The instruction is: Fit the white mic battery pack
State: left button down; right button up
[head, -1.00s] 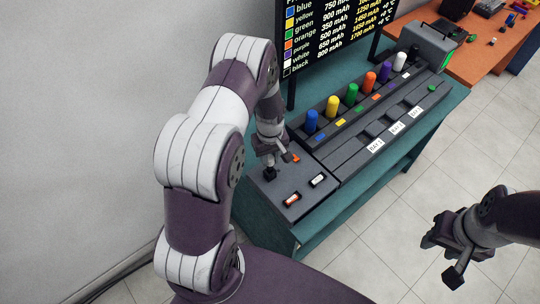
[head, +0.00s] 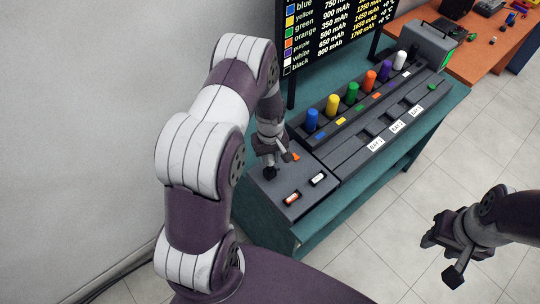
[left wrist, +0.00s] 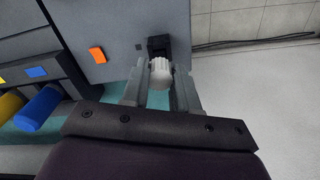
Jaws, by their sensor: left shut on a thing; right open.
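A white cylinder (head: 400,61) stands near the far end of the row of coloured cylinders in the dark rack (head: 335,128). My left gripper (head: 272,160) is over the near left part of the grey panel. In the left wrist view my left gripper (left wrist: 160,88) is shut on a white ribbed knob-like piece (left wrist: 160,72), with a black block (left wrist: 158,46) just beyond it. I cannot tell whether the piece is fixed to the panel. My right gripper (head: 447,254) is open and empty, off to the right above the floor.
The grey panel (head: 265,190) has two small lit or labelled windows and an orange button (left wrist: 97,54). Labelled bays (head: 397,126) run along the bench front. A grey device (head: 430,45) with a green face stands at the far end. A display board (head: 335,40) rises behind.

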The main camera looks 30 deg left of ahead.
aim_at(270, 164)
pick_arm(q)
jog(key=shift+f+b, duration=1.3)
jog(key=shift+f, duration=0.55)
jog(key=shift+f, duration=0.1)
jog(key=c, duration=0.8)
grip_release()
notch_tip(270, 164, up, 13)
jog(key=shift+f+b, duration=0.1)
jog(key=shift+b, duration=1.1)
